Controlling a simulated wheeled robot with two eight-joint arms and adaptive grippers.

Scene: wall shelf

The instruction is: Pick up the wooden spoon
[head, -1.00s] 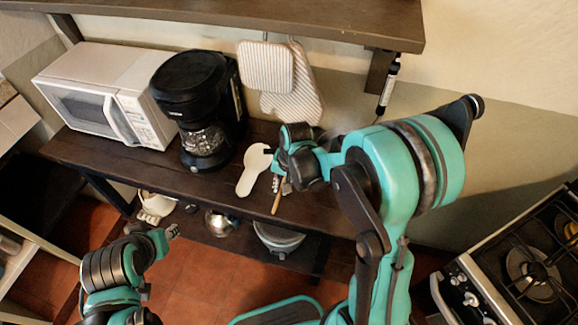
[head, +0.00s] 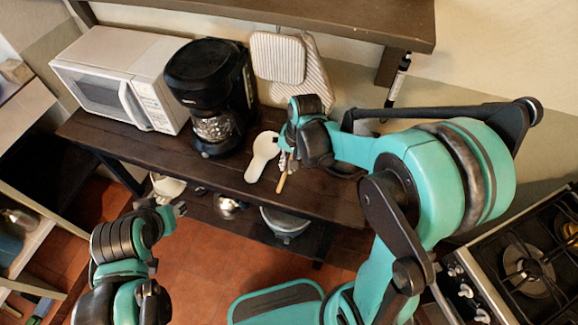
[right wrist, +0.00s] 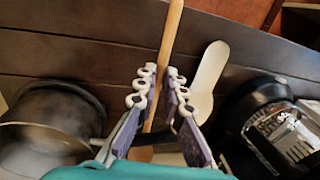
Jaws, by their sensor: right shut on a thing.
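The wooden spoon (head: 281,183) shows in the head view as a short stretch of pale handle below my right gripper (head: 286,161). In the right wrist view its long handle (right wrist: 172,32) runs down between the two fingers of my right gripper (right wrist: 160,90), which are shut on it. The spoon's lower part is partly hidden by the fingers. Whether it is clear of the shelf top I cannot tell. My left gripper (head: 180,209) is away at the lower left, in front of the shelf, with nothing visible in it; its jaw opening is too small to judge.
A white spoon-shaped piece (head: 262,157) lies close left of my right gripper. A black coffee maker (head: 212,95) and white microwave (head: 120,80) stand further left on the dark shelf (head: 330,197). A dark pot (right wrist: 45,125) is beside the gripper in the wrist view. An upper shelf (head: 300,12) overhangs.

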